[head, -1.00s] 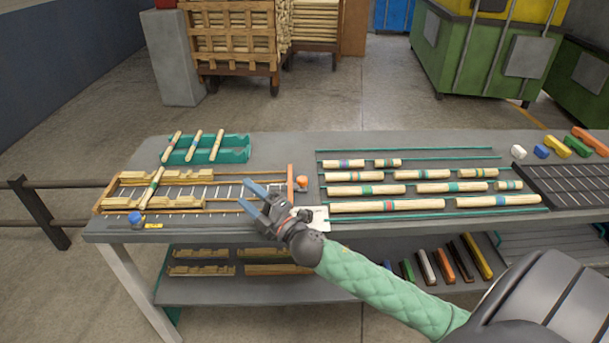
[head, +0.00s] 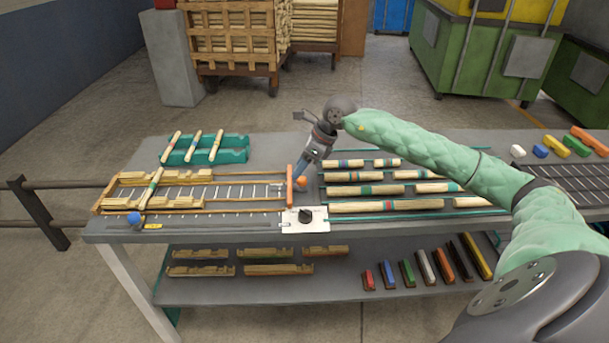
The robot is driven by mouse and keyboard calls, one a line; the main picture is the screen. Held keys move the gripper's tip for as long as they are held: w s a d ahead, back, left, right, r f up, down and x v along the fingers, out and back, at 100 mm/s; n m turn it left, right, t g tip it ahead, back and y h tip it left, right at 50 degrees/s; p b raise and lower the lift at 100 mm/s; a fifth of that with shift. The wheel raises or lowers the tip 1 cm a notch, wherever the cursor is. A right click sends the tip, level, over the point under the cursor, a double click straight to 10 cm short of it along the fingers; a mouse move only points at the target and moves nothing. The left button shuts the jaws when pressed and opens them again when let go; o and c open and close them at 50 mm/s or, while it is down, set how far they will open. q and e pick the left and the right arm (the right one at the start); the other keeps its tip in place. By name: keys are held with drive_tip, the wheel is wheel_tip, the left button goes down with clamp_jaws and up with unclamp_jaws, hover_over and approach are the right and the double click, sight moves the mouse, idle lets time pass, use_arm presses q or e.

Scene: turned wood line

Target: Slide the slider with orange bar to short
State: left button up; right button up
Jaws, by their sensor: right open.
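The slider's upright orange bar (head: 290,190) stands at the right end of the wooden-railed measuring frame (head: 225,186). A round orange knob (head: 301,183) sits just right of the bar. My right gripper (head: 299,173) points down from above with its blue fingers close to the bar and knob. It is open; I cannot tell whether the fingers touch the knob or stand around it. A turned stick (head: 152,187) lies slanted across the left part of the frame. A scale with tick marks runs along the table's front edge. My left gripper is not in view.
A white plate with a black dial (head: 305,216) is at the front edge. A blue knob (head: 134,218) and a small yellow label (head: 153,226) sit front left. A teal rack (head: 235,150) with sticks is behind. Banded sticks (head: 385,205) lie in rows to the right.

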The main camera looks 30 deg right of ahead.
sight(302, 178)
drive_tip(key=d+r+h, duration=0.1)
drive_tip(key=d+h, duration=0.1)
drive_tip(key=d, duration=0.3)
drive_tip(key=shift+g, duration=0.3)
drive_tip(key=x, duration=0.2)
drive_tip(key=p+x, duration=0.1)
drive_tip(key=x, duration=0.1)
drive_tip(key=p+x, duration=0.1)
drive_tip(key=x, duration=0.1)
drive_tip(key=shift+w+a+f, duration=0.1)
drive_tip(key=shift+a+f, duration=0.05)
drive_tip(key=shift+a, duration=0.2)
drive_tip(key=shift+w+a+f, duration=0.15)
drive_tip(key=shift+f, duration=0.4)
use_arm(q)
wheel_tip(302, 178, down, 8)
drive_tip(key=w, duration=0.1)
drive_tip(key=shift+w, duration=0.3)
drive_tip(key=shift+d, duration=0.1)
